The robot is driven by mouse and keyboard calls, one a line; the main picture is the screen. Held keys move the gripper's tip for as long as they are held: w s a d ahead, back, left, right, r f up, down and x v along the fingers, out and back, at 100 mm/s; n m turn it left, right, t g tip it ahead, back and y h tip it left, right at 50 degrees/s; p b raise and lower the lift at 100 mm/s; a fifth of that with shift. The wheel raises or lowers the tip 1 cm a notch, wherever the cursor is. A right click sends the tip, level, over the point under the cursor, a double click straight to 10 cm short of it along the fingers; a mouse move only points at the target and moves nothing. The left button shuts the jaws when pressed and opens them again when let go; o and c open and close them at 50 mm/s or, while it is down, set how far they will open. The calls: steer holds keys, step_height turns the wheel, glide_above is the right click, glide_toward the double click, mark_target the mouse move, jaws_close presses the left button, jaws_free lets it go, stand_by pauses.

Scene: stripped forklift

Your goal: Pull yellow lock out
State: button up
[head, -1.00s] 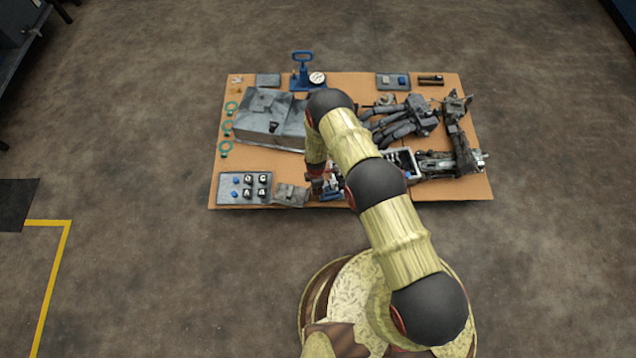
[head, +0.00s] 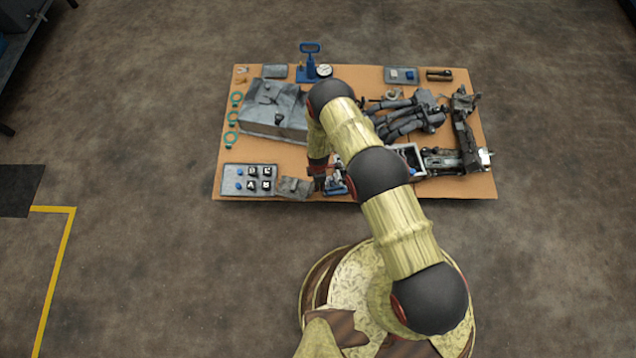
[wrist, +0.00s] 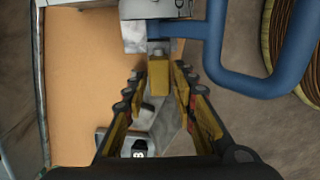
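The yellow lock (wrist: 159,76) is a small yellow block in the wrist view, below a metal pin on a grey-white part (wrist: 155,10). My gripper (wrist: 159,74) is open, with one fingertip on each side of the lock. A narrow gap seems to show on both sides, so contact is not clear. In the head view my gripper (head: 319,182) is at the near edge of the orange board, partly hidden by my arm. I cannot make out the lock there.
A blue looped handle (wrist: 265,85) stands close to the right of my gripper. The orange board (head: 290,157) carries a grey box (head: 270,108), a button panel (head: 230,189), dark machine parts (head: 400,120) and a blue pump (head: 308,65). Open floor surrounds the board.

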step_height(320, 180, up, 12)
stand_by(0.6)
steer(key=shift+f, duration=0.1)
stand_by(0.4)
